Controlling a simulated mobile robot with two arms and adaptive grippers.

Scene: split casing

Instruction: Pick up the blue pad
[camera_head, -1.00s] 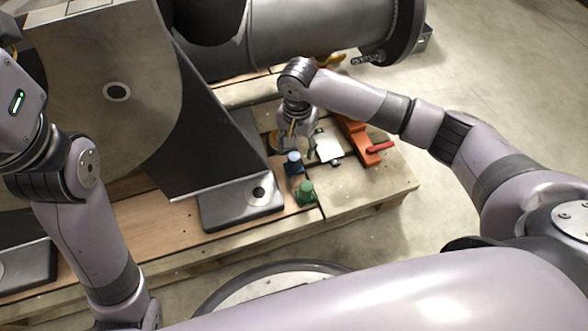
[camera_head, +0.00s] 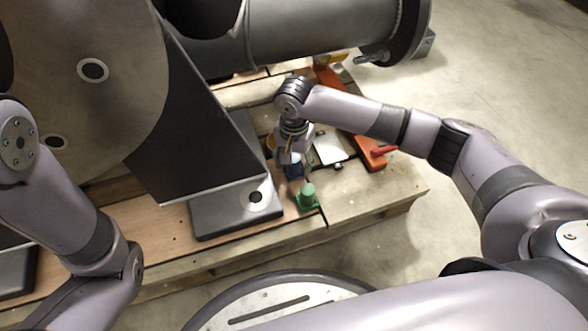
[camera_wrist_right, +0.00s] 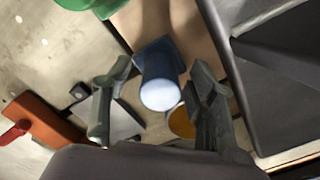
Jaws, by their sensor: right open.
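The blue pad (camera_head: 293,172) stands on the wooden pallet, partly hidden by my right gripper (camera_head: 291,157) just above it. In the right wrist view the pad (camera_wrist_right: 158,66) has a square base and a round post with a pale top. The open fingers of my right gripper (camera_wrist_right: 161,80) lie on either side of the post in that view, with visible gaps. I cannot tell whether the fingertips are level with the post. My left arm shows at the left of the head view, but its gripper is not visible.
A green pad (camera_head: 307,197) stands close in front of the blue one. An orange piece (camera_wrist_right: 182,122) shows beside the right finger. A white plate (camera_head: 329,147) and an orange clamp with red handle (camera_head: 370,154) lie to the right. A large dark metal bracket (camera_head: 205,130) rises at left.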

